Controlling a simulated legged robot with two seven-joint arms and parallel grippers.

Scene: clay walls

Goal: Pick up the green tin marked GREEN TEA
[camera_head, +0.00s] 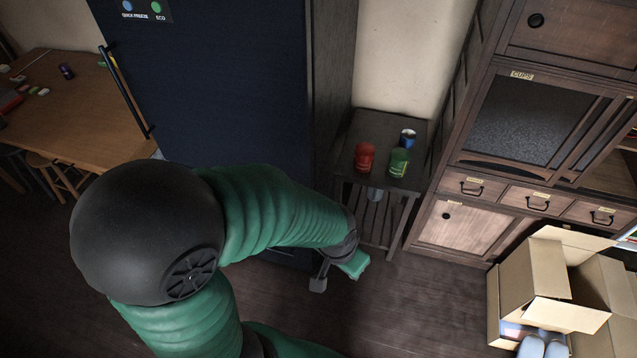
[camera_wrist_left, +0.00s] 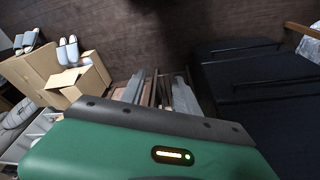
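A green tin (camera_head: 399,163) stands upright on the small dark side table (camera_head: 381,128), at its front right. Its label is too small to read. A red tin (camera_head: 365,157) stands to its left, apart from it. A blue and white can (camera_head: 407,139) stands just behind it. My left gripper (camera_head: 337,275) is in front of and below the table top, left of the tins, with its fingers apart and nothing between them. Its fingers also show in the left wrist view (camera_wrist_left: 167,92), where no tins can be made out. My right gripper is not in view.
A dark blue fridge (camera_head: 235,95) stands left of the side table. A wooden cabinet (camera_head: 460,225) with drawers stands to its right. An open cardboard box (camera_head: 548,265) is on the floor at lower right. A wooden table (camera_head: 85,125) is at far left. Floor before the side table is clear.

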